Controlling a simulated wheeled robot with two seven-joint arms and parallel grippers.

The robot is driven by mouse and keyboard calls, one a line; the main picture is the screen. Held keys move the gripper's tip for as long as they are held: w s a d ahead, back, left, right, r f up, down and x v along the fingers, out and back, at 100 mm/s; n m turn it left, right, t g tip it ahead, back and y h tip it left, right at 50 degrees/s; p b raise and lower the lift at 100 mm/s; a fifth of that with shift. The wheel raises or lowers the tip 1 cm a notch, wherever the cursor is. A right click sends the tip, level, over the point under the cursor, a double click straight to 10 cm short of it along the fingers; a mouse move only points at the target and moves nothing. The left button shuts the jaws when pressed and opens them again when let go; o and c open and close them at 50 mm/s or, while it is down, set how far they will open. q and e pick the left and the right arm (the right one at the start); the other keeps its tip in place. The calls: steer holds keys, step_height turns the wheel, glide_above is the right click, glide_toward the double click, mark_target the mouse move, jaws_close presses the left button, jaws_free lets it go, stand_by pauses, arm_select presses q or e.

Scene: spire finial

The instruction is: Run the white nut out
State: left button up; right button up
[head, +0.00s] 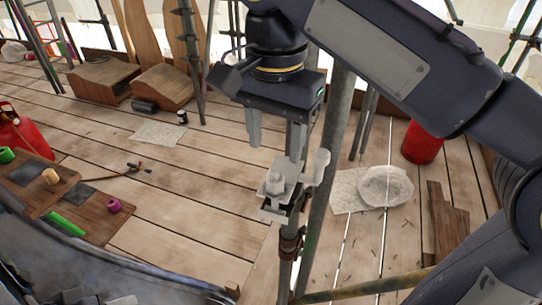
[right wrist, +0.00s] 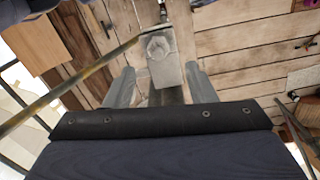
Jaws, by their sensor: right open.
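The white nut (head: 275,183) appears as a pale, faceted piece on top of a grey-white metal fitting (head: 284,205) fixed to an upright pole. My right gripper (head: 273,143) is open and empty, pointing down just above the fitting, apart from the nut. In the right wrist view, the nut (right wrist: 158,47) sits on the pale block (right wrist: 169,74), beyond and between the two spread fingers (right wrist: 161,86). My left gripper does not show.
The scaffold pole (head: 330,150) stands close beside the fitting. A rusty clamp (head: 289,243) sits below it. A red bucket (head: 422,143) and a white bag (head: 386,186) stand at the right. Wooden boards (head: 62,195) with coloured rolls lie left. The plank floor between is mostly clear.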

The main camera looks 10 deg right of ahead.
mark_target(276, 169)
step_height(276, 169, down, 7)
steer(key=shift+s+d+r+b, duration=0.1)
steer(key=shift+s+b, duration=0.05)
steer(key=shift+b, duration=0.3)
steer(key=c, duration=1)
steer(key=shift+o, duration=0.2)
steer(key=shift+r, duration=0.1)
